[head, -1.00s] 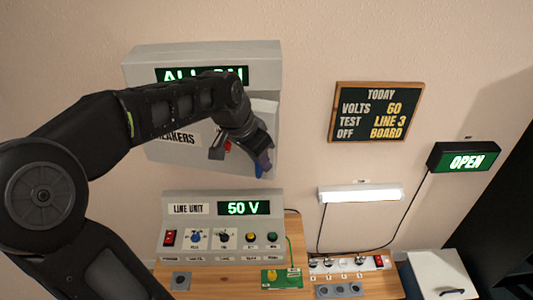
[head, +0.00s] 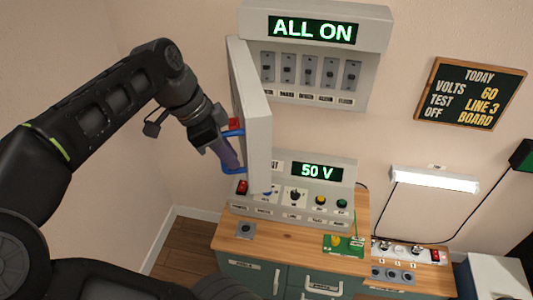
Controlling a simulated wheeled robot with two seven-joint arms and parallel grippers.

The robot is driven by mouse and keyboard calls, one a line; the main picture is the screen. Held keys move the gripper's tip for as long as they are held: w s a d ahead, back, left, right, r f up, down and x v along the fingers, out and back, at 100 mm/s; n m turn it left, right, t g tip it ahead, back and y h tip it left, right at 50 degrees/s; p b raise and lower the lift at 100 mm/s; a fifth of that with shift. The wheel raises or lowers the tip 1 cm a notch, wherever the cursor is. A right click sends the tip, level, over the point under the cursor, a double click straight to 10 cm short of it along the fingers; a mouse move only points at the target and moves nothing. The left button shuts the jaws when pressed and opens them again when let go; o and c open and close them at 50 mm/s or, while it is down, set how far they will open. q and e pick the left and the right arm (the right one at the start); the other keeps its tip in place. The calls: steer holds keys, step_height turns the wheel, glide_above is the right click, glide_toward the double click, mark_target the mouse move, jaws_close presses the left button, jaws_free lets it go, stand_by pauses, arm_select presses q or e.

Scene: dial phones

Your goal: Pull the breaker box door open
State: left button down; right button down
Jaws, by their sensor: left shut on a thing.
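The breaker box (head: 378,78) hangs on the wall with a green "ALL ON" display (head: 312,30) on top. Its door (head: 258,125) stands swung out on its left side, seen nearly edge-on. A row of several breaker switches (head: 310,72) shows inside the box. The blue door handle (head: 236,170) is on the door's outer face, with a small red part (head: 235,124) above it. My left gripper (head: 229,158) is shut on the blue handle, left of the door. My right gripper is not in view.
Below the door, the line unit (head: 318,212) reads 50 V and stands on a wooden bench (head: 300,247) with drawers. A lit lamp (head: 434,179), a power strip (head: 412,252) and a "TODAY" board (head: 470,93) are to the right. Open floor (head: 185,245) shows at lower left.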

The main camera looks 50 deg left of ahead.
arm_select(q)
steer(key=s+a+m+p, duration=0.1)
steer(key=s+a+p, duration=0.1)
steer(key=s+a, duration=0.5)
steer(key=shift+a+f+m+g+h, duration=0.2)
steer(key=shift+m+g+h, duration=0.1)
steer(key=c, duration=1.8)
jaws_free()
steer(key=shift+o, duration=0.6)
steer(key=shift+s+r, duration=0.1)
steer(key=shift+s, duration=0.1)
steer(key=shift+o, duration=1.1)
steer(key=shift+w+r, duration=0.1)
steer(key=shift+r, duration=0.1)
